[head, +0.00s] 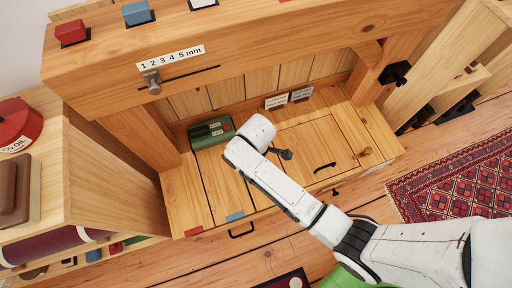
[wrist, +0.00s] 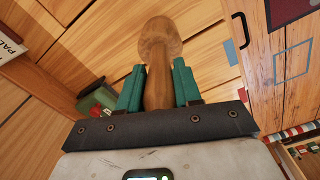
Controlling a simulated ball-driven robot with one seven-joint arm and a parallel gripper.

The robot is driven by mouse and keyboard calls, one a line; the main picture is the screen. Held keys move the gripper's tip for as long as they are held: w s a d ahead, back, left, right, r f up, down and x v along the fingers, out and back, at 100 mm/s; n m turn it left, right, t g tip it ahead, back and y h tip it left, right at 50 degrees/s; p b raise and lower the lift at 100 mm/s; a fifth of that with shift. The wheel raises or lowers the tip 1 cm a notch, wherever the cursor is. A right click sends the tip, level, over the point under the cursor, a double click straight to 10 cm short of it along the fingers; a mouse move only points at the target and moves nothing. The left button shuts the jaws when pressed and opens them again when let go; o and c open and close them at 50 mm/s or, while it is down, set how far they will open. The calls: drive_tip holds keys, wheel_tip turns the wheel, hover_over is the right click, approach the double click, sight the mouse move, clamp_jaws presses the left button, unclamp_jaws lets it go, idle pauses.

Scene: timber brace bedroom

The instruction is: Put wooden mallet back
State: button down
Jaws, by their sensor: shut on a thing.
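My gripper (wrist: 158,74) has its green fingers shut on a wooden piece, which I take to be the wooden mallet (wrist: 160,42). A narrow wooden shaft runs between the fingers, and a wider rounded end sticks out beyond them. In the head view my white arm reaches over the wooden bench (head: 209,191). There the arm hides the fingers and the mallet, and I cannot make out where the mallet belongs. In the wrist view the mallet is in front of the plank surface, and I cannot tell its height above it.
A green box with a red button (head: 212,131) stands at the bench's back left. Two small labels (head: 277,102) stand at the back. A beam (head: 240,50) with a millimetre scale crosses above. A black handle (head: 242,232) is on the front edge. A patterned rug (head: 450,180) lies right.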

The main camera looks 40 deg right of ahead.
drive_tip(key=shift+f, duration=0.1)
drive_tip(key=c, duration=0.8)
unclamp_jaws()
wheel_tip(320, 180, up, 12)
drive_tip(key=p, duration=0.3)
drive_tip(key=s+d+r+m, duration=0.1)
drive_tip(key=s+d+m, duration=0.1)
drive_tip(key=s, duration=0.3)
drive_tip(key=s+d+r+m, duration=0.1)
drive_tip(key=s+d+m, duration=0.2)
drive_tip(key=s+m, duration=0.2)
drive_tip(key=s+d+r+m, duration=0.1)
drive_tip(key=s+d+m, duration=0.1)
drive_tip(key=s, duration=0.4)
drive_tip(key=shift+s+d+r+m+t, duration=0.15)
drive_tip(key=shift+d+r+m+t, duration=0.2)
drive_tip(key=shift+m, duration=0.35)
